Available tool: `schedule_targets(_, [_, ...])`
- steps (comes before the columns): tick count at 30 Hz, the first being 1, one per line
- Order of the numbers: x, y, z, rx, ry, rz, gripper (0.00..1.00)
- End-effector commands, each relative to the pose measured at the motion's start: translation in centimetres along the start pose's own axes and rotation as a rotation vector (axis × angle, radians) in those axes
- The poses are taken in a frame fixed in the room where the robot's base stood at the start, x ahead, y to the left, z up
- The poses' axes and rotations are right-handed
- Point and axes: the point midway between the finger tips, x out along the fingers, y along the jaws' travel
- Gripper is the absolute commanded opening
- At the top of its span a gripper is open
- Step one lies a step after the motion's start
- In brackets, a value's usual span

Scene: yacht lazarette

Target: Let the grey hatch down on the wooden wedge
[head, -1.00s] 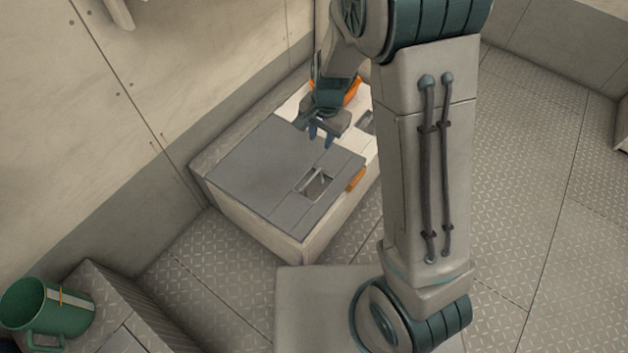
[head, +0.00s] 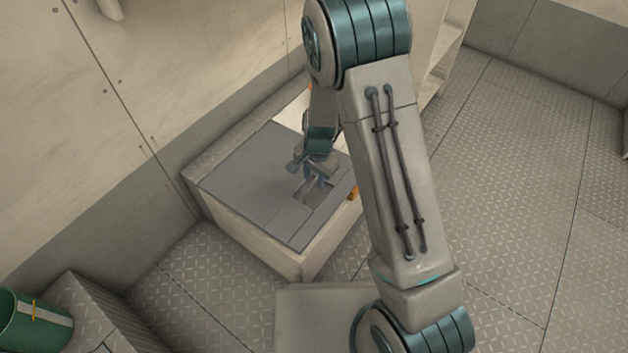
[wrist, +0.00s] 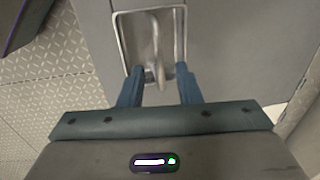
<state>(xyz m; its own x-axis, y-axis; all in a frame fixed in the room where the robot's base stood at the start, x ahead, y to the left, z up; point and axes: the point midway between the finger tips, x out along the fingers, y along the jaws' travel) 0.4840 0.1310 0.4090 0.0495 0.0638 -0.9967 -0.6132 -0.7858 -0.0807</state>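The grey hatch (head: 245,175) lies flat, as far as I can tell, on top of a pale box. A recess with a metal handle (head: 314,191) is set in its right part. The handle also shows in the wrist view (wrist: 155,72), between my fingertips. My gripper (head: 313,177) is at the recess, its two fingers apart on either side of the handle (wrist: 160,70); I see no clear grip on it. A small orange-brown piece, seemingly the wooden wedge (head: 353,193), sits at the box's right edge beside the hatch, partly hidden by my arm.
The pale box (head: 250,235) stands against the left wall. Patterned floor (head: 510,190) lies open to the right. Shelving (head: 445,60) stands behind my arm.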

Motion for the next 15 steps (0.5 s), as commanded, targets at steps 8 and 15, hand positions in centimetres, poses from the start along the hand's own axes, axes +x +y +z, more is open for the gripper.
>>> schedule_targets(8, [0.95,-0.05,-0.02,0.0,0.001,-0.001,0.31])
schedule_targets(15, [0.91,-0.05,0.0,0.0,0.0,-0.001,0.06])
